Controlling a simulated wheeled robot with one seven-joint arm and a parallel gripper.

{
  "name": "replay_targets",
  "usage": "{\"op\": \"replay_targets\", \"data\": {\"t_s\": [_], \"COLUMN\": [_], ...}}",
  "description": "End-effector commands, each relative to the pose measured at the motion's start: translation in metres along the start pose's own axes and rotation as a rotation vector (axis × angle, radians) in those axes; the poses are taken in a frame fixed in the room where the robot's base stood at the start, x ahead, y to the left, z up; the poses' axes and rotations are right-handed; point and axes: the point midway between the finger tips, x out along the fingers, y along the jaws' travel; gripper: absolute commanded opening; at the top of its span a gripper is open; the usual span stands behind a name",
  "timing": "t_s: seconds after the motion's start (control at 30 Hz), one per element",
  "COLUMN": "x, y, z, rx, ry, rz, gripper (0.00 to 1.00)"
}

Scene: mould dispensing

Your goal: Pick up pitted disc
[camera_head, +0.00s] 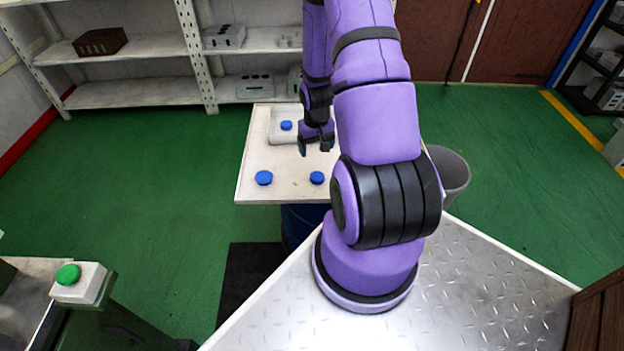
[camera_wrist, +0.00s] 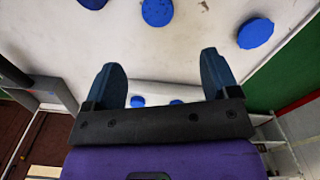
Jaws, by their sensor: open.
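Several round blue discs are on a white table (camera_head: 290,192). In the head view, one disc (camera_head: 264,177) lies front left and another disc (camera_head: 317,177) lies right of it, near my arm. The wrist view shows these as a disc at right (camera_wrist: 256,33) and a disc at top middle (camera_wrist: 157,12), plus a disc cut by the top edge (camera_wrist: 92,3). I cannot tell which disc is pitted. My gripper (camera_head: 314,148) is open and empty above the table, behind the front discs; its two fingers show in the wrist view (camera_wrist: 165,76).
A shallow white tray (camera_head: 283,139) at the table's back holds a blue disc (camera_head: 286,125); the wrist view shows two there. A grey bin (camera_head: 455,172) stands right of the table. Shelves (camera_head: 140,92) are behind. A green button box (camera_head: 78,283) is front left.

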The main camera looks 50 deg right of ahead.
Motion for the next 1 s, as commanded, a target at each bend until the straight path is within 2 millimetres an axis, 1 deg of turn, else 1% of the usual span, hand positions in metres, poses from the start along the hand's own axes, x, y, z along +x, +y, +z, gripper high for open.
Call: {"op": "replay_targets", "data": {"t_s": [0.03, 0.13, 0.27, 0.53, 0.6, 0.87, 1.0], "x": [0.008, 0.016, 0.027, 0.061, 0.066, 0.079, 0.096], "y": [0.003, 0.005, 0.006, 0.005, 0.005, 0.006, 0.008], "z": [0.003, 0.005, 0.006, 0.006, 0.006, 0.005, 0.005], "rx": [0.007, 0.013, 0.014, 0.012, 0.012, 0.013, 0.012], "ry": [-0.008, -0.011, -0.014, -0.014, -0.013, -0.012, -0.013], "rz": [-0.003, -0.007, -0.008, -0.008, -0.007, -0.007, -0.007], "gripper": [0.81, 0.81, 0.81, 0.81, 0.81, 0.81, 0.81]}}
